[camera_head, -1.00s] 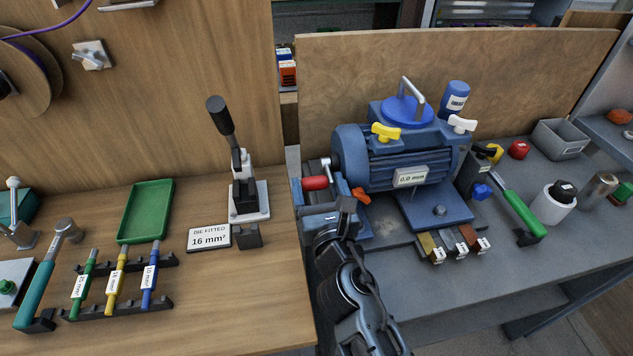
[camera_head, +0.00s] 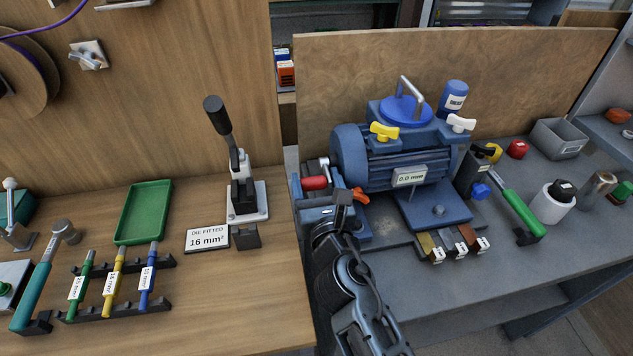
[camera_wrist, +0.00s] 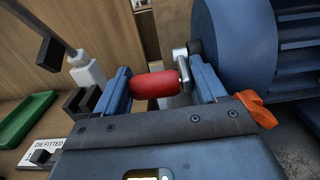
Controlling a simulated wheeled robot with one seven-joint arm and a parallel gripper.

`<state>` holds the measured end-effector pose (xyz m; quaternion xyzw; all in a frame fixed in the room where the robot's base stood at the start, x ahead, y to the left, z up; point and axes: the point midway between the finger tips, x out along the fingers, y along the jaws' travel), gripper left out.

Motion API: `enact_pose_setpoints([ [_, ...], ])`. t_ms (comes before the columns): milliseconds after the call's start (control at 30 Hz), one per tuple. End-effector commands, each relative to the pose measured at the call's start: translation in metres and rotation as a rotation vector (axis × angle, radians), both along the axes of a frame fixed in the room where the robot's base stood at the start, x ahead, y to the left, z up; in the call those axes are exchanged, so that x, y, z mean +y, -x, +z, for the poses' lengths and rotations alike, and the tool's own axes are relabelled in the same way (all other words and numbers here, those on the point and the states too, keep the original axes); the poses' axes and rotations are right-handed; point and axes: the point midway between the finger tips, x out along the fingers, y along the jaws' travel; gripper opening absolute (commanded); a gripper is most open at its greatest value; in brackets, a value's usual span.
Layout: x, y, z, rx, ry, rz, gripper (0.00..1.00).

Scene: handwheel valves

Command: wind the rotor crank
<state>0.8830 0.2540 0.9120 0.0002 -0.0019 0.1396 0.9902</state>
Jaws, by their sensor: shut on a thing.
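The rotor crank's red handle (camera_head: 314,183) sits at the left end of the blue motor (camera_head: 395,155). In the wrist view the red handle (camera_wrist: 155,84) lies between the two blue fingers of my gripper (camera_wrist: 160,88), with the grey crank arm (camera_wrist: 182,68) at its right end. My gripper is shut on the handle. In the head view my gripper (camera_head: 318,192) is at the handle, partly hidden by my own wrist. The motor's display plate (camera_head: 409,177) reads 0.0 mm. An orange lever (camera_head: 360,196) is close to the right of my gripper.
A yellow wing knob (camera_head: 384,132) and a white one (camera_head: 461,122) are on the motor. A wooden panel (camera_head: 480,60) stands behind. A black-handled lever press (camera_head: 240,180) and a green tray (camera_head: 143,212) are on the left bench. Terminal blocks (camera_head: 455,243) sit in front.

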Motion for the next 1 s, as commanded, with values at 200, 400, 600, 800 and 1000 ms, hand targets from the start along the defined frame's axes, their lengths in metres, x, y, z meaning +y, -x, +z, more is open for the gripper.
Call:
enact_pose_setpoints([
  [200,0.0004,-0.0010,-0.0093,-0.044,-0.013,0.000,0.40],
  [400,0.0004,-0.0011,-0.0109,-0.090,-0.026,0.000,0.40],
  [600,0.0003,-0.0006,-0.0090,-0.121,-0.035,0.000,0.40],
  [800,0.0003,-0.0002,-0.0061,-0.128,-0.037,0.000,0.40],
  [1000,0.0002,-0.0001,-0.0059,-0.128,-0.037,0.001,0.40],
])
